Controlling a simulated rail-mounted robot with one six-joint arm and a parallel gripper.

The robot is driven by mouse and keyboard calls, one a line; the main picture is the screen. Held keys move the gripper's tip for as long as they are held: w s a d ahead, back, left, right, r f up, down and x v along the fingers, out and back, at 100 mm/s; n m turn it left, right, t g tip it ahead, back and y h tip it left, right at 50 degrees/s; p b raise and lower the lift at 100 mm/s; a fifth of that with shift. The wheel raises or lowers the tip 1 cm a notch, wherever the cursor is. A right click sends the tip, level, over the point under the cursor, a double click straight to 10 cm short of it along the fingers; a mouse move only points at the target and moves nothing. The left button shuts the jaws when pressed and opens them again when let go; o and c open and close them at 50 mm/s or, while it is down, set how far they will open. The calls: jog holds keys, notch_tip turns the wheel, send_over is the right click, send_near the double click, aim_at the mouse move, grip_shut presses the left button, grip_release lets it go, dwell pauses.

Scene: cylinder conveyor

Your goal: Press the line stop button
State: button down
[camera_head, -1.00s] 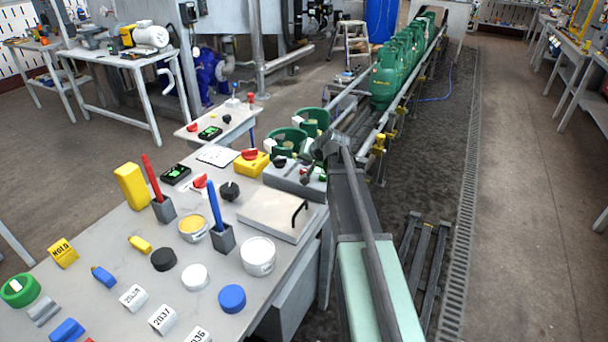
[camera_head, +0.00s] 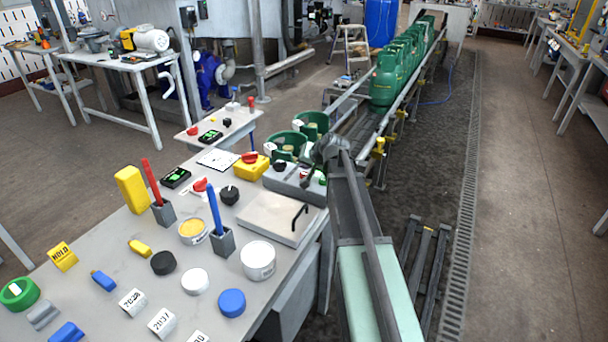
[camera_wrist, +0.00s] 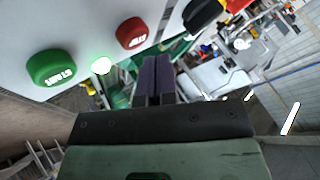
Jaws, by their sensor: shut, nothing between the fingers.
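In the wrist view, a red button marked STOP (camera_wrist: 131,33) and a green button marked START (camera_wrist: 52,67) sit on a pale panel (camera_wrist: 85,22), with a lit lamp (camera_wrist: 101,65) between them. My gripper's dark fingers (camera_wrist: 157,80) are shut and empty, pointing to the panel side below and right of the red button. They look apart from it. In the head view, my gripper (camera_head: 328,150) is over the right end of the grey control box (camera_head: 284,184) at the table's far edge. My wrist partly hides the box's buttons.
A yellow box with a red knob (camera_head: 251,166) stands left of the control box. A grey plate with a black handle (camera_head: 277,217) lies in front. Green cylinders (camera_head: 386,84) line the conveyor behind. Tins, caps and tags cover the table (camera_head: 135,225).

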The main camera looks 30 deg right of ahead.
aim_at(306, 173)
jog(key=shift+f, duration=0.15)
dwell(0.7)
jog(key=shift+f+b, duration=0.3)
jog(key=shift+b, duration=0.1)
jog(key=shift+f+b, duration=0.45)
dwell(0.4)
dwell(0.3)
jog(key=shift+r+p, duration=0.85)
notch_tip(306, 173, up, 5)
jog(key=p, duration=0.5)
jog(key=shift+r, duration=0.15)
